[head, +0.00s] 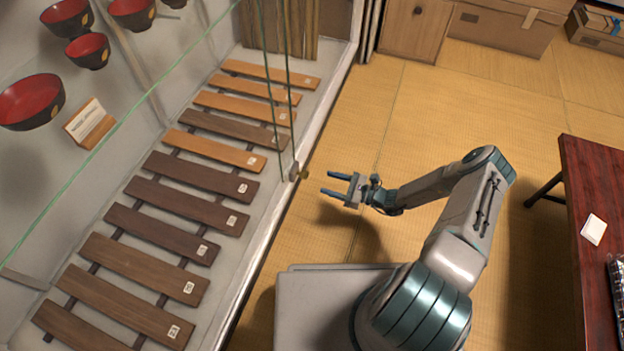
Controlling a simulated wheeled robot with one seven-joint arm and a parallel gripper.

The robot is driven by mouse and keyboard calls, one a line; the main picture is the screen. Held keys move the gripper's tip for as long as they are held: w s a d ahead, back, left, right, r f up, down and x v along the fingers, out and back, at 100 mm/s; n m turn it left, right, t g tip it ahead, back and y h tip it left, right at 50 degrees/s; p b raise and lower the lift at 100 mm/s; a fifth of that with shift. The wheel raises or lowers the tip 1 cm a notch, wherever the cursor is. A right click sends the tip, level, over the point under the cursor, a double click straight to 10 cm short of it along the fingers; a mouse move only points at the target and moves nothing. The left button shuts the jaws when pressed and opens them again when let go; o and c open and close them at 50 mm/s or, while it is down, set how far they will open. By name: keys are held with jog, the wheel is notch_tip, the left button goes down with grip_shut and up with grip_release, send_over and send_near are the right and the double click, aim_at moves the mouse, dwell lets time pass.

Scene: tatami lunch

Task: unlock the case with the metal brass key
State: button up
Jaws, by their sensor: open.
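The glass display case (252,232) fills the left side of the head view. A small metal fitting (293,172) sits at the lower edge of its glass panes. A tiny brass-coloured piece (304,174) sticks out beside this fitting; it is too small to tell whether it is the key or part of a lock. My gripper (326,182) is open, with its two fingers apart and pointing left toward the brass piece. A short gap separates the fingertips from it. Nothing shows between the fingers.
Red-lined bowls (31,101) and wooden slats (173,205) lie behind the case's glass. A dark red table (600,185) stands at the right, with a white card (593,229) on it. Wooden cabinets (413,28) line the back. Tatami floor (400,130) is clear around my arm.

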aim_at(303, 174)
jog(key=b+x, duration=0.1)
jog(key=x, duration=0.6)
jog(key=shift+b, duration=0.35)
jog(key=shift+a, duration=0.1)
jog(key=c, duration=1)
